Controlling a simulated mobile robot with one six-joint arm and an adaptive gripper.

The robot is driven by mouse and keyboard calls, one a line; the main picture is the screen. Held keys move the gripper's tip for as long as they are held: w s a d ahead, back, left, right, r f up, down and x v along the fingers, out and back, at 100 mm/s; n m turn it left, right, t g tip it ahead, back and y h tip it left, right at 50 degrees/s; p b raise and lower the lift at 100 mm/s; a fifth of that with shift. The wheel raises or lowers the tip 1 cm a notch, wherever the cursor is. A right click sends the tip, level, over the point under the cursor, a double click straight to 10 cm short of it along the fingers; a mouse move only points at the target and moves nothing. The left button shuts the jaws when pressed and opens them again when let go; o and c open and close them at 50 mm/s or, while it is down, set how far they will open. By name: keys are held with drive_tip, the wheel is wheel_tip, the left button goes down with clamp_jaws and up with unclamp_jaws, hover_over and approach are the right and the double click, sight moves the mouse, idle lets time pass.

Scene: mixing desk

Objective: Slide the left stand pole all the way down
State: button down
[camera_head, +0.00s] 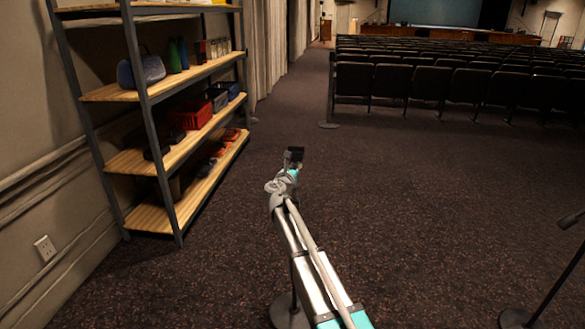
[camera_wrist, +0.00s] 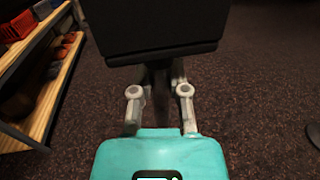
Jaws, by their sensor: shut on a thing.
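The left stand has a dark box-shaped head (camera_head: 294,153) that fills the top middle of the wrist view (camera_wrist: 150,28). Its dark pole (camera_wrist: 157,78) runs down from under the head, between the fingers. My gripper (camera_wrist: 160,85) is shut on the pole just below the head. In the head view my gripper (camera_head: 291,170) is small and partly hidden by my own wrist. Below my arm a short piece of the pole and the round base (camera_head: 288,312) show on the carpet. My arm hides most of the pole.
A shelf rack (camera_head: 165,150) with bins and bottles stands at the left by the wall. A second stand (camera_head: 556,275) is at the lower right. Rows of dark seats (camera_head: 450,85) lie beyond. Carpet between is open.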

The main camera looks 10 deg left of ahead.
drive_tip(key=b, duration=0.6)
hover_over(295, 200)
drive_tip(key=shift+w+f, duration=0.2)
drive_tip(key=shift+f, duration=1.45)
drive_tip(key=shift+w+f, duration=0.15)
drive_tip(key=shift+f, duration=1.45)
drive_tip(key=c, duration=0.6)
unclamp_jaws()
drive_tip(key=v, duration=1.2)
